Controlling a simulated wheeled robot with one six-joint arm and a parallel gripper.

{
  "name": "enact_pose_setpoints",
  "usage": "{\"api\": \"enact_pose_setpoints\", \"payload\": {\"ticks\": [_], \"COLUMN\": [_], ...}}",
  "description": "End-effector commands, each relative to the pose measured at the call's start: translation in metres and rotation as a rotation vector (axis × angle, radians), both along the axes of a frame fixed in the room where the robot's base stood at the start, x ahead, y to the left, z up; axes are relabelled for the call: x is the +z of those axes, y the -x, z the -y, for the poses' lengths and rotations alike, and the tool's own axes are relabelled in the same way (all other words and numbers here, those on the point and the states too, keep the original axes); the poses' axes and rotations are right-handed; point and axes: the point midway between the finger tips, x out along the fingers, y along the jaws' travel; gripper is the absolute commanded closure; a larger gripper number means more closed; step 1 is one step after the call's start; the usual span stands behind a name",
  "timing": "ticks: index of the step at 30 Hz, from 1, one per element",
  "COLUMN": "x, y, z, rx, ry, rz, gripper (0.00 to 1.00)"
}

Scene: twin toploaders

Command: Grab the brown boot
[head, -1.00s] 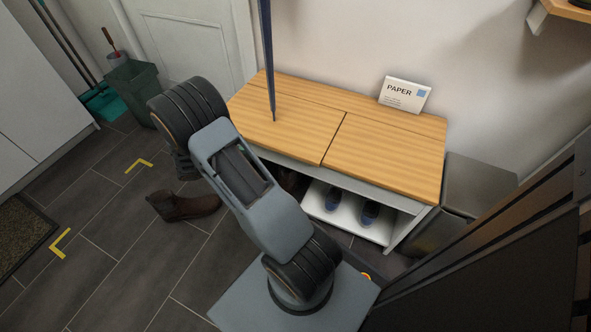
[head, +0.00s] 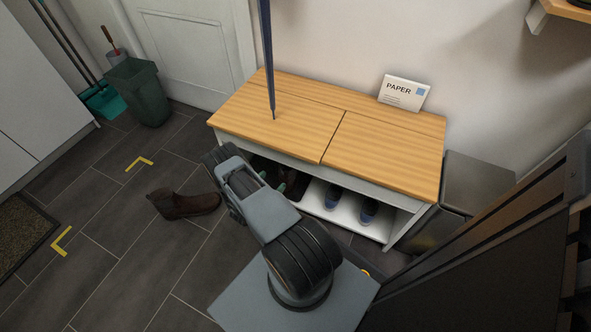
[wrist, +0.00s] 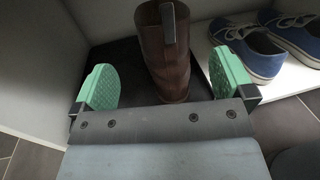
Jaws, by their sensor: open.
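A brown boot (wrist: 165,50) stands upright inside the bench's lower left space in the wrist view, with a pull tab at the top of its shaft. My gripper (wrist: 165,82) is open, with one green finger on each side of the boot and a visible gap on both sides. In the head view my arm reaches into that space and largely hides the boot and gripper. Another brown boot (head: 183,204) lies on the floor, left of my arm in the head view.
The wooden-topped bench (head: 385,155) stands over the shelf space. Blue shoes (wrist: 262,50) sit on the white shelf just right of the boot. A side wall (wrist: 45,60) is close on the left. A green bin (head: 138,92) stands farther back left.

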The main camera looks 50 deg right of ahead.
Motion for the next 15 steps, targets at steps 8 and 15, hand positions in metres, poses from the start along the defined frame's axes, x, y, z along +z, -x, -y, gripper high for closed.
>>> {"api": "enact_pose_setpoints", "payload": {"ticks": [8, 15], "x": [-0.001, -0.003], "y": [-0.002, -0.003], "z": [0.036, 0.051], "rx": [-0.002, -0.003], "ry": [-0.001, 0.000], "rz": [0.001, 0.003], "gripper": [0.00, 0.00]}}
